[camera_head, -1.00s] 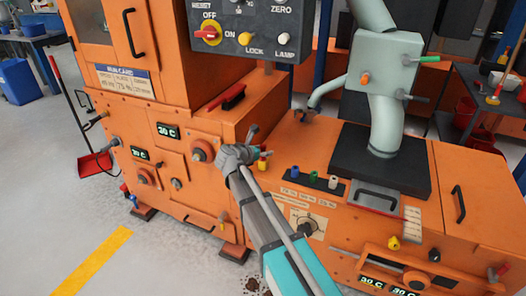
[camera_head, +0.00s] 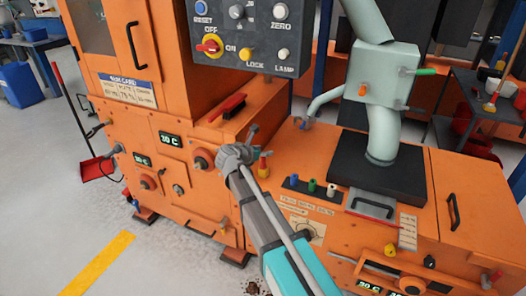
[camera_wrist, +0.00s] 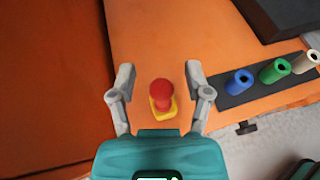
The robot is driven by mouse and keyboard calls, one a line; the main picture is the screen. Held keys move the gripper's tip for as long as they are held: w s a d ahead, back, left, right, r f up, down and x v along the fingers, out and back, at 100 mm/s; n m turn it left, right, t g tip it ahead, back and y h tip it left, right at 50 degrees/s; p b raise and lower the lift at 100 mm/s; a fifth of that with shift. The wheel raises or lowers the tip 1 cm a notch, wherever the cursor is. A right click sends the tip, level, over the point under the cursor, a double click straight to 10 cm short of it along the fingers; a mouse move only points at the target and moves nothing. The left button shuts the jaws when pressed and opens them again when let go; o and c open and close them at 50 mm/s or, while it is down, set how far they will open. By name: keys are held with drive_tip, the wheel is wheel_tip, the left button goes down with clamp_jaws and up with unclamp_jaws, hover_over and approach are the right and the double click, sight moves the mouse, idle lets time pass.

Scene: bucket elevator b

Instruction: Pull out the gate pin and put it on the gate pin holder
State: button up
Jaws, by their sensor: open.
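My gripper (camera_head: 254,146) is open and empty above the orange deck. In the wrist view my open fingers (camera_wrist: 160,76) point toward a red knob on a yellow base (camera_wrist: 162,95), which appears between them. Whether the fingers are level with it is unclear. The red and yellow piece also shows beside my gripper in the head view (camera_head: 263,166). A grey-green chute box (camera_head: 385,68) carries a green-handled pin (camera_head: 425,71) and an orange knob (camera_head: 362,90). I cannot tell for certain which piece is the gate pin or its holder.
A dark strip (camera_wrist: 262,84) with blue, green and white sockets lies right of my gripper. A control panel (camera_head: 235,50) overhangs at the upper left. A red-handled lever (camera_head: 228,107) and the black chute base (camera_head: 376,168) flank the deck.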

drive_tip(key=shift+r+p, duration=2.95)
drive_tip(key=shift+r, duration=0.35)
drive_tip(key=shift+w, duration=0.1)
drive_tip(key=shift+d+m+g, duration=0.1)
drive_tip(key=shift+m+g, duration=0.2)
drive_tip(key=shift+d+r+m+g+h, duration=0.1)
drive_tip(key=shift+m+g+h, duration=0.25)
drive_tip(key=shift+m+h, duration=0.15)
drive_tip(key=shift+d+r+m+g+h, duration=0.1)
drive_tip(key=shift+m+g+h, duration=0.3)
drive_tip(key=shift+h, duration=0.1)
